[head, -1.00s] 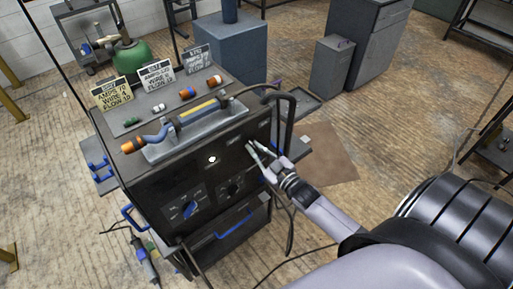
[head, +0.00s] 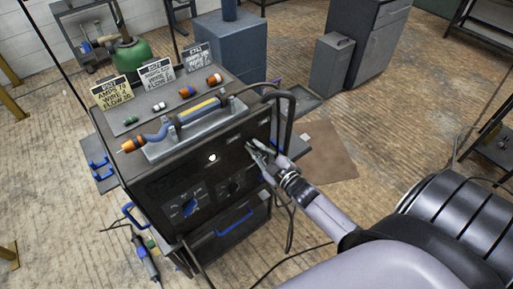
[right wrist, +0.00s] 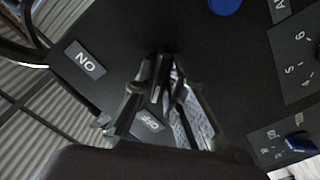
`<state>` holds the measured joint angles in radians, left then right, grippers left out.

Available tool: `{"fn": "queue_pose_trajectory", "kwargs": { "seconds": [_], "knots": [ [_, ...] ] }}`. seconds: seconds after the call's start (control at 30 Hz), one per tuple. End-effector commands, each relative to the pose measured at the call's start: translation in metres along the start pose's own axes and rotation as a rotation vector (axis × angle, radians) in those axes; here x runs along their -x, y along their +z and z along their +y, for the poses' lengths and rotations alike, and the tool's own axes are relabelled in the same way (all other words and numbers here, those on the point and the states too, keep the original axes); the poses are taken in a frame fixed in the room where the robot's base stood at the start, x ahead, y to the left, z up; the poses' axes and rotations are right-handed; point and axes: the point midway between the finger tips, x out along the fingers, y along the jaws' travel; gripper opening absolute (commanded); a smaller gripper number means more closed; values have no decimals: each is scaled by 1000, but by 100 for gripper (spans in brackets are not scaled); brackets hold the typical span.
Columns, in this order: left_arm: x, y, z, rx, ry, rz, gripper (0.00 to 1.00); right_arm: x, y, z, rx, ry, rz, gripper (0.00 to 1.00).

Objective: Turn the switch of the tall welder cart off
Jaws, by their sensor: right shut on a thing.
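The tall welder cart (head: 155,205) stands in the middle of the head view, with a black front panel and a lit white lamp (head: 212,157). My right gripper (head: 250,149) is at the upper right of that panel. In the right wrist view my right gripper (right wrist: 160,80) is shut on the dark switch (right wrist: 156,93), which is mostly hidden between the fingers. The ON label (right wrist: 86,60) is left of the fingers. The OFF label (right wrist: 150,121) shows between the fingers, partly covered. My left gripper is not in view.
A welding torch (head: 195,117) and several small parts and setting cards lie or stand on the cart's top. A blue dial (head: 189,207) is on the lower panel. A black hose (head: 292,120) loops beside my right gripper. A grinder (head: 145,258) lies on the floor at left.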

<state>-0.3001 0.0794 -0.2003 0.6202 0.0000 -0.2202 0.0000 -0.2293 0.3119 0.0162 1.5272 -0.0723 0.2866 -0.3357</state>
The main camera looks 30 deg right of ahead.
Motion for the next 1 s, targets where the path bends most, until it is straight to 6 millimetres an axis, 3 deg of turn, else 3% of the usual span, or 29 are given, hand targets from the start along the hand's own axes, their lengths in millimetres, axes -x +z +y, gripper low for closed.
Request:
{"fn": "queue_pose_trajectory", "kwargs": {
  "seconds": [0.17, 0.2, 0.47, 0.8, 1.0],
  "knots": [
    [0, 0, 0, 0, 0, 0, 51, 0, 0, 0, 4, -1, -1, 0],
    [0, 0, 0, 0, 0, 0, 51, 0, 0, 0, 4, -1, -1, 14],
    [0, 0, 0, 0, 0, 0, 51, 0, 0, 0, 2, -1, 0, 31],
    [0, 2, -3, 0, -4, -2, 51, 3, 0, 0, 1, -1, -1, 31],
    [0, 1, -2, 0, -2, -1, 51, 32, 1, -1, 0, -3, -4, 31]
  ]
}}
